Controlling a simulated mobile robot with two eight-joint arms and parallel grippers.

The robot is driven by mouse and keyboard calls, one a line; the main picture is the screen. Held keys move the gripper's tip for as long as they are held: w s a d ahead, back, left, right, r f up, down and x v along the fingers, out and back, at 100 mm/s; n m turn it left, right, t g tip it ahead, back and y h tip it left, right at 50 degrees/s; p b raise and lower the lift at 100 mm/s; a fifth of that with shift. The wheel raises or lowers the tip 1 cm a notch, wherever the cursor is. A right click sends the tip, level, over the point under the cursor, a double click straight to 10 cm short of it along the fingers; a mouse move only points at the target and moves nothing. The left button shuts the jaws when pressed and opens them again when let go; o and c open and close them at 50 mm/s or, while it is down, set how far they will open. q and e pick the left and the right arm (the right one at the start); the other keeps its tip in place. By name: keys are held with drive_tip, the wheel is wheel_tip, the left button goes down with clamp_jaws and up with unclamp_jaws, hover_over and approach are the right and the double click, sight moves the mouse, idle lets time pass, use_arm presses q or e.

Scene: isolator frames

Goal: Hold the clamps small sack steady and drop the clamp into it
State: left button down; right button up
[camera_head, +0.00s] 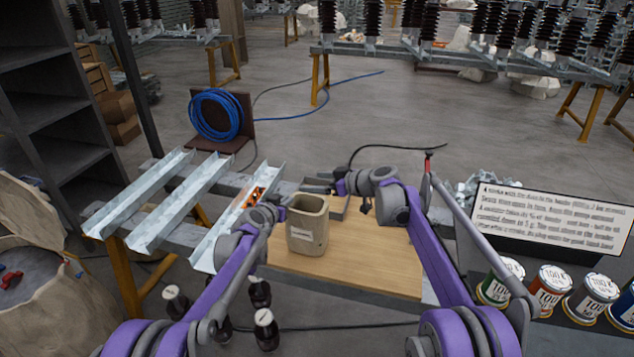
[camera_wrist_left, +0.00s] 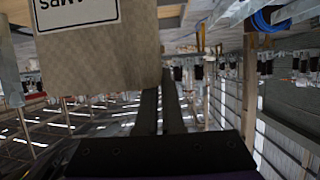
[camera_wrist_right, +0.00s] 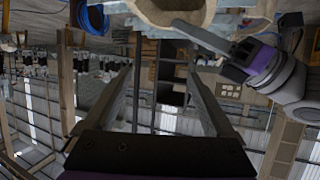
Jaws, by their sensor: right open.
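The clamps small sack (camera_head: 307,228) is a beige open-topped bag with a label, upright on the wooden board. My left gripper (camera_head: 283,212) is at its left rim. In the left wrist view, the sack (camera_wrist_left: 100,55) fills the upper left, and my left fingers (camera_wrist_left: 162,85) are close together, one partly hidden behind its edge; they look shut on its wall. My right gripper (camera_head: 310,188) is just behind the sack's mouth. In the right wrist view, its fingers (camera_wrist_right: 160,80) are apart and empty, with the sack's rim (camera_wrist_right: 150,15) above. I cannot make out a clamp; the sack's inside is hidden.
Metal channels (camera_head: 165,205) lie left of the wooden board (camera_head: 375,255); an orange-black item (camera_head: 255,196) sits on one. A blue cable coil (camera_head: 215,117) stands behind. A text sign (camera_head: 550,220) and several paint cans (camera_head: 550,285) are right. A large sack (camera_head: 60,300) stands left.

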drive_tip(key=v, duration=1.2)
drive_tip(key=shift+r, duration=0.1)
idle(0.7)
use_arm(q)
drive_tip(key=c, duration=1)
unclamp_jaws()
drive_tip(key=shift+s, duration=0.1)
